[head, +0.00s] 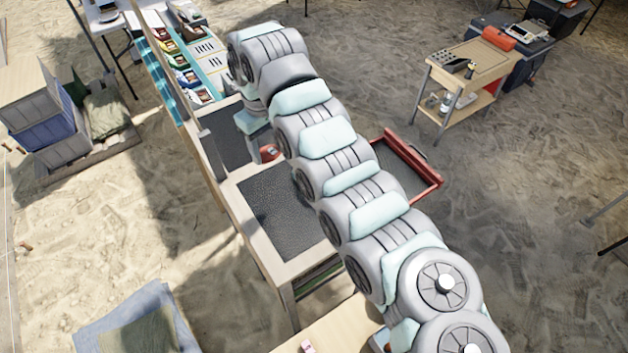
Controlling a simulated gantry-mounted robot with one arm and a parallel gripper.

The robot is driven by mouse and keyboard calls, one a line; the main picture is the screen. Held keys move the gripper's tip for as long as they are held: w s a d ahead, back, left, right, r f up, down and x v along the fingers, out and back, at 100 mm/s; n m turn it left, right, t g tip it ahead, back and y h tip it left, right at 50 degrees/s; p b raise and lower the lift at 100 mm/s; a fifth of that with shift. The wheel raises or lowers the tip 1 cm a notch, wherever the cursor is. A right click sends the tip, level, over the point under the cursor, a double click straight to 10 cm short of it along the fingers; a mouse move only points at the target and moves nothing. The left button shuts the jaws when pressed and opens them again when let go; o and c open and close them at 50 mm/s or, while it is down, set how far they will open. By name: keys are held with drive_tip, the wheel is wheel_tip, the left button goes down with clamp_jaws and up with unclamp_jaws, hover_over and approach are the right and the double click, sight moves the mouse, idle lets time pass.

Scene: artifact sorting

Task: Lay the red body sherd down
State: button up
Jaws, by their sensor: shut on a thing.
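The lower end of my gripper (264,142) shows beside my arm, above the edge between two dark mats on the long bench. It is shut on the red body sherd (269,153), a small red piece just below it. My arm covers part of the gripper and the sherd's right side. I cannot tell whether the sherd touches the bench. The nearer dark mat (280,215) is bare where it shows. The farther dark mat (225,140) lies beyond it.
Coloured trays (190,78) with cards stand at the bench's far end. A red-rimmed tray (420,192) sits to the right, partly behind my arm. A wooden cart (455,75) with tools stands back right. Blue crates (50,130) are at left.

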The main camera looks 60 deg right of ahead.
drive_tip(key=s+d+m, duration=0.1)
drive_tip(key=s+d, duration=0.9)
drive_tip(key=s, duration=0.3)
drive_tip(key=f, duration=1.4)
drive_tip(key=shift+s+d+f, duration=0.15)
drive_tip(key=shift+d+f, duration=0.15)
drive_tip(key=shift+f, duration=2.9)
drive_tip(key=shift+f, duration=0.15)
drive_tip(key=o, duration=1.1)
drive_tip(key=shift+c, duration=0.2)
